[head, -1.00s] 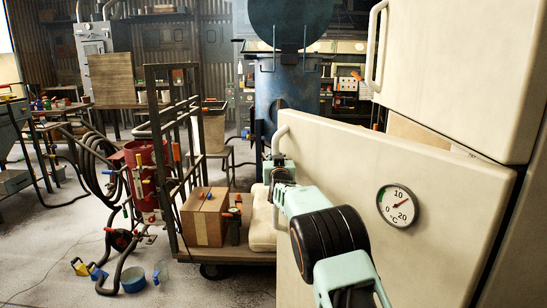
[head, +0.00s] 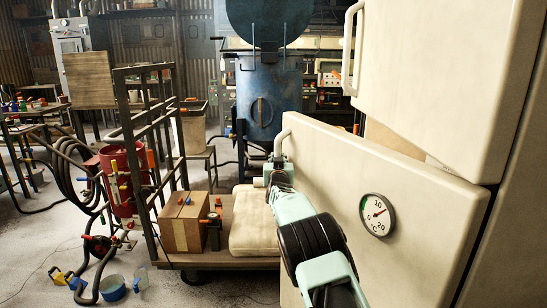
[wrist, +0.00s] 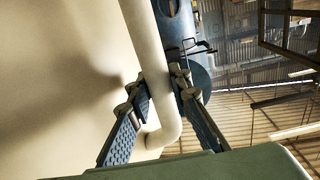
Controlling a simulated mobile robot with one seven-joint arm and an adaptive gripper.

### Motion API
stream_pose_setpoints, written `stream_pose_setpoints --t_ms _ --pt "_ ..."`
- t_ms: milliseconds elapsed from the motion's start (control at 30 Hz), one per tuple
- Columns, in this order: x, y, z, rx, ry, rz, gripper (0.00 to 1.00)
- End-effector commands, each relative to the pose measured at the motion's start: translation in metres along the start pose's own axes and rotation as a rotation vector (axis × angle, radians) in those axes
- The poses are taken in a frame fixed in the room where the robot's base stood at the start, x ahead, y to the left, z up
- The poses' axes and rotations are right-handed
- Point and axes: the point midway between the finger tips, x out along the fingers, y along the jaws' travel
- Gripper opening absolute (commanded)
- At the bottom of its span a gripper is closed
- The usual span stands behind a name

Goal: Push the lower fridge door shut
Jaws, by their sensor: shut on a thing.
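The lower fridge door (head: 335,185) is cream, with a round temperature dial (head: 377,214). It stands ajar on the right of the head view. Its pale bar handle (head: 284,138) is at the door's left edge. My gripper (head: 277,172) is at this handle, at the end of my pale green arm. In the wrist view my gripper (wrist: 160,88) has its two dark fingers on either side of the handle (wrist: 148,45), near its bent end, shut on it. The door face (wrist: 60,80) fills the left of that view. The fridge interior is mostly hidden.
The upper fridge door (head: 440,85), with its own handle (head: 350,45), is above right. A cart (head: 230,262) holding a cardboard box (head: 184,220) and a cream sack (head: 256,225) stands left of the door. A blue pot (head: 265,95) is behind. Buckets and hoses lie at left.

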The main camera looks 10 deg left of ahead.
Motion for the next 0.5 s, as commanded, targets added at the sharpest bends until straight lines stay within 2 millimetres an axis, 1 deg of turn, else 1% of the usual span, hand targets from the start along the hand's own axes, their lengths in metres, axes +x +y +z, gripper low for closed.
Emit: stream_pose_setpoints --t_ms 33,100,500 --pt "0.0011 0.006 0.0047 -0.001 -0.01 0.01 0.0" --pt "0.002 0.0082 0.0052 -0.002 -0.01 0.017 0.0" --pt "0.0042 0.0135 0.0057 0.0 -0.009 0.033 0.0"
